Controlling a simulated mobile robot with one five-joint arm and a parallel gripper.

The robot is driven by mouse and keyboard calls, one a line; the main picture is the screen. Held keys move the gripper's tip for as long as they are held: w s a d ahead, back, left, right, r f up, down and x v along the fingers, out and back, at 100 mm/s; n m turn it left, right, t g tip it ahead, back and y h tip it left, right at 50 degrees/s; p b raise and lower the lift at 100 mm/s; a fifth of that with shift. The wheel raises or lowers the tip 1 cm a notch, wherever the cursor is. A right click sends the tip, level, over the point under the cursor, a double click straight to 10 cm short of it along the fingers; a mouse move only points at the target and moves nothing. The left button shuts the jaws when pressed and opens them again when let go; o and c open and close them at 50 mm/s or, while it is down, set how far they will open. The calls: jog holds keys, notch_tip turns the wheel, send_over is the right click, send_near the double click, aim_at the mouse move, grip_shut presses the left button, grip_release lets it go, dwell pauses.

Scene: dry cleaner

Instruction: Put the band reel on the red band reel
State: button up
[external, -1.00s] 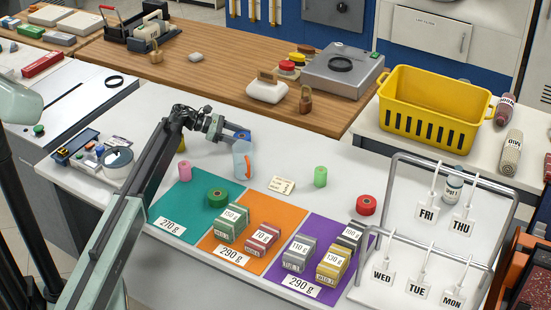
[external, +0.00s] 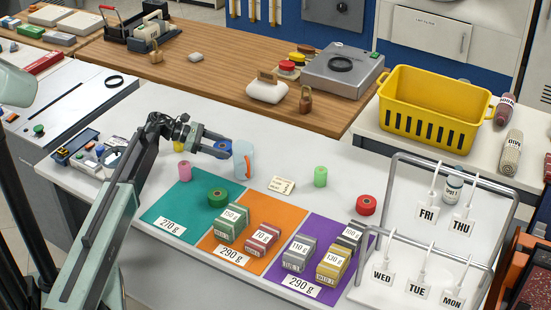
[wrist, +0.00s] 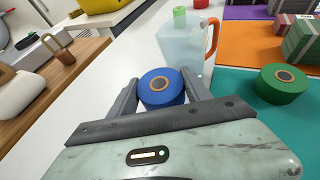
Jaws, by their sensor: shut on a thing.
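The blue band reel (wrist: 160,87) sits between the two fingers of my gripper (wrist: 161,92) in the wrist view, with its tan core facing up. My gripper (external: 224,148) is shut on it, left of the clear jug, in the external view; the reel (external: 223,146) is partly hidden there by the fingers. A small red patch shows at the top edge of the wrist view, too cropped to identify surely.
The clear jug (external: 244,160) with an orange handle stands close by my gripper. A green reel (external: 218,196) lies on the teal mat (external: 175,213). A green spool (external: 320,176) and a card (external: 282,185) lie between jug and red reel. A metal rack (external: 440,165) stands farther right.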

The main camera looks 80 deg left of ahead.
jog(key=shift+s+d+r, duration=0.15)
jog(key=shift+s+d, duration=0.7)
jog(key=shift+d, duration=0.1)
